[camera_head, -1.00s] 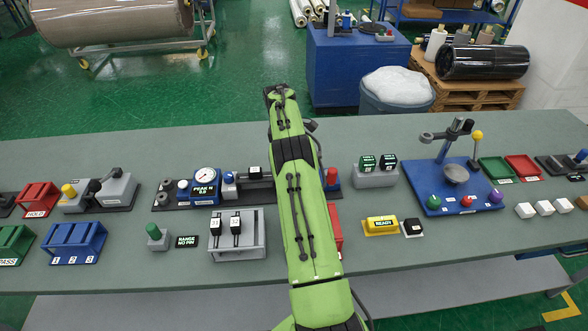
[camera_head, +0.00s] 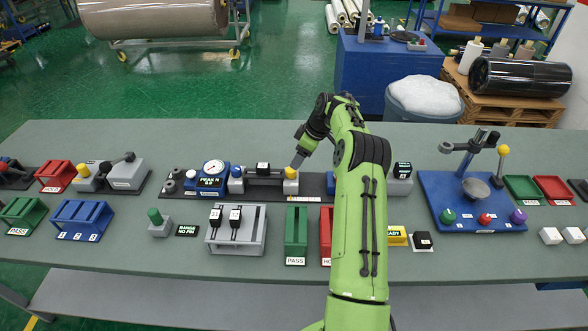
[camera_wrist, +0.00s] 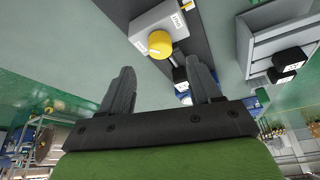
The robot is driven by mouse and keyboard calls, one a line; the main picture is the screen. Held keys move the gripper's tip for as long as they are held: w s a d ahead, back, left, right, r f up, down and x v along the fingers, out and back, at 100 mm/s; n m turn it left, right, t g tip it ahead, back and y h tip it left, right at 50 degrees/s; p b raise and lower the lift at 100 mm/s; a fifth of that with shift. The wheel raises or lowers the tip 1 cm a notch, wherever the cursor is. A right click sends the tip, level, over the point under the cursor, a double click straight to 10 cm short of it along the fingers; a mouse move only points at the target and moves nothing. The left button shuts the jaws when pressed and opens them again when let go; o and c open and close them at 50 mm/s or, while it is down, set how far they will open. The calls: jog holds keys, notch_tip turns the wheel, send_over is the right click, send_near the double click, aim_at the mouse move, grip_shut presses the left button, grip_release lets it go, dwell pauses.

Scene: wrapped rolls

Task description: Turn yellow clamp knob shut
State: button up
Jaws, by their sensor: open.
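The yellow clamp knob (camera_wrist: 159,44) sits on a pale grey block (camera_wrist: 150,22) in the wrist view. In the head view the yellow knob (camera_head: 291,173) shows on its block (camera_head: 291,187) at the right part of the dark tester rail (camera_head: 313,184). My gripper (camera_head: 297,162) comes down close to it from the upper right. In the wrist view my gripper (camera_wrist: 161,75) has its two fingers spread, with nothing between them. The knob lies just beyond the fingertips, roughly centred between them; contact is not visible.
A blue gauge unit (camera_head: 213,178) stands left on the rail. A grey stand with two black clips (camera_head: 236,230) and a green PASS bin (camera_head: 296,235) stand in front. Another yellow knob (camera_head: 84,170) is on a fixture further left. My arm hides part of the table.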

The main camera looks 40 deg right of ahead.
aim_at(292, 170)
jog(key=x, duration=0.6)
jog(key=shift+w+a+f, duration=0.1)
jog(key=shift+w+f, duration=0.05)
jog(key=shift+f, duration=0.1)
jog(key=c, duration=1)
jog(key=shift+a+f+m+h+b, duration=0.15)
jog(key=shift+m+h+b, duration=0.25)
jog(key=shift+m+b, duration=0.8)
jog(key=shift+c, duration=0.2)
jog(key=shift+m+t+h+b, duration=0.45)
jog(key=shift+m+b, duration=0.2)
jog(key=shift+m, duration=0.45)
jog(key=shift+r, duration=0.2)
jog(key=o, duration=1)
jog(key=shift+o, duration=0.2)
jog(key=p+v, duration=0.1)
jog(key=v, duration=1.4)
jog(key=shift+r, duration=0.4)
